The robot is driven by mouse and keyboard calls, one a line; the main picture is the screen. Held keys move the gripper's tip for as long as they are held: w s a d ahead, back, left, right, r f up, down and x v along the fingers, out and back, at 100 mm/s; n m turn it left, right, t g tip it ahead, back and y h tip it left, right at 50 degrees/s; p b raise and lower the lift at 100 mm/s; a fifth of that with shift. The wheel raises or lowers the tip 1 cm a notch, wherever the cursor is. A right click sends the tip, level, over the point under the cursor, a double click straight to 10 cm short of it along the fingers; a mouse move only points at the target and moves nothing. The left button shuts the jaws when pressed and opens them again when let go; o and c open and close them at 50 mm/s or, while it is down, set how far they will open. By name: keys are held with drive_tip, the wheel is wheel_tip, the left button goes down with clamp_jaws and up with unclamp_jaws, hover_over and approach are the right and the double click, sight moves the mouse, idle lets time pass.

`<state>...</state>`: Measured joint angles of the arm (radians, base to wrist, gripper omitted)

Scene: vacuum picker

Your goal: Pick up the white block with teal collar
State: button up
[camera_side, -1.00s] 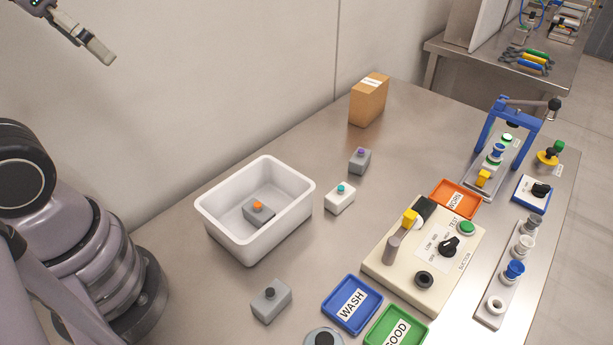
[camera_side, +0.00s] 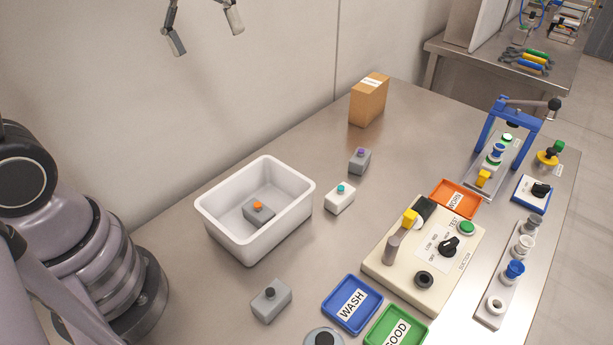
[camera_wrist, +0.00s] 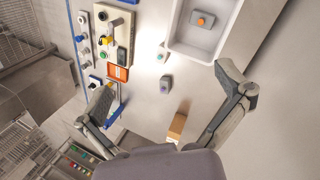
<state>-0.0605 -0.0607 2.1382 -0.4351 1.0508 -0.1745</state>
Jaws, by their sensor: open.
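The white block with teal collar (camera_side: 340,200) stands on the metal table, just right of the white bin. In the wrist view the white block (camera_wrist: 161,53) shows between the bin and the control box. My gripper (camera_side: 204,38) is high above the table at the top of the side view, with its two fingers spread apart and nothing between them. In the wrist view my gripper's fingers (camera_wrist: 165,102) are wide apart. The gripper is well above the block and not touching it.
The white bin (camera_side: 211,222) holds a grey block with an orange collar. A grey block with a purple collar (camera_side: 359,162) stands behind the white block. A dark-collared grey block (camera_side: 271,301), a cardboard box (camera_side: 369,101) and a control box (camera_side: 385,272) are nearby.

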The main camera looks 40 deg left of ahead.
drive_tip(key=w+d+f+n+g+h, duration=0.2)
drive_tip(key=w+d+f+n+h, duration=0.15)
drive_tip(key=w+f, duration=0.55)
drive_tip(key=w+f+n+h, duration=0.3)
drive_tip(key=w+f+n, duration=0.15)
drive_tip(key=f, duration=0.45)
drive_tip(key=w+f+n+h, duration=0.35)
drive_tip(key=w+f, duration=0.25)
drive_tip(key=f, duration=0.3)
approach(338, 189)
drive_tip(key=d, duration=0.1)
drive_tip(key=d+f+n, duration=0.1)
drive_tip(key=d, duration=0.1)
drive_tip(key=shift+t+y, duration=0.3)
drive_tip(key=shift+y, duration=0.1)
drive_tip(key=shift+d+f, duration=0.25)
drive_tip(key=shift+f, duration=0.1)
drive_tip(key=x, duration=0.7)
drive_tip(key=shift+r, duration=0.1)
drive_tip(key=c, duration=1.2)
